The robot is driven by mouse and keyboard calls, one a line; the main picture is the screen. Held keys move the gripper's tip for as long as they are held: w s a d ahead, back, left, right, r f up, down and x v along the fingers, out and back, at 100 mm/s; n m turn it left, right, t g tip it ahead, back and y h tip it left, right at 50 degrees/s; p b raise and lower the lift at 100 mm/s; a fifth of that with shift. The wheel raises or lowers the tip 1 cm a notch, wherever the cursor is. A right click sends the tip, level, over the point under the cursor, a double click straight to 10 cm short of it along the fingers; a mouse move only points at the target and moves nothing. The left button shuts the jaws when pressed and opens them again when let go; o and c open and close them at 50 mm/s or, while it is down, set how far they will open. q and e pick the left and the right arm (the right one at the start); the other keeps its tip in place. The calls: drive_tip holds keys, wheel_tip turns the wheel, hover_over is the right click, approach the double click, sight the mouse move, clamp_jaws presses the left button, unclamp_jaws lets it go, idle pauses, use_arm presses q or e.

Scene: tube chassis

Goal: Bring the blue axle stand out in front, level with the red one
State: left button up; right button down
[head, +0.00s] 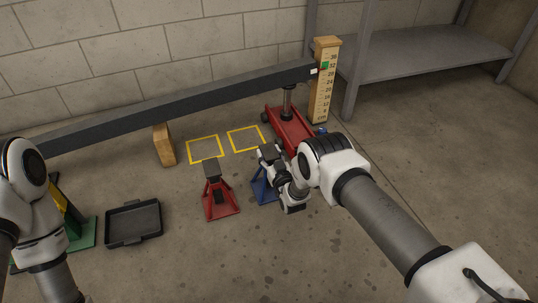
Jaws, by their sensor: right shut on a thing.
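The blue axle stand (260,191) stands on the floor right of the red one, its right side and top partly hidden by my right gripper. My right gripper (268,157) is shut on its upper part. The red axle stand (220,203) stands upright just to the left, its base a little nearer to me than what shows of the blue base. Both stands are on the near side of two yellow floor outlines. My left arm shows at the left edge, but its gripper does not show.
A long dark beam (200,97) runs above the yellow squares (206,148), over a red jack (290,127) and a wooden block (164,145). A marked wooden post (324,85) stands at its right end. A black tray (133,223) lies left of the red stand. Floor in front is clear.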

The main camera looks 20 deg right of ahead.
drive_tip(key=shift+s, duration=0.25)
drive_tip(key=shift+c, duration=1.6)
unclamp_jaws()
drive_tip(key=s, duration=1.2)
drive_tip(key=shift+d, duration=0.25)
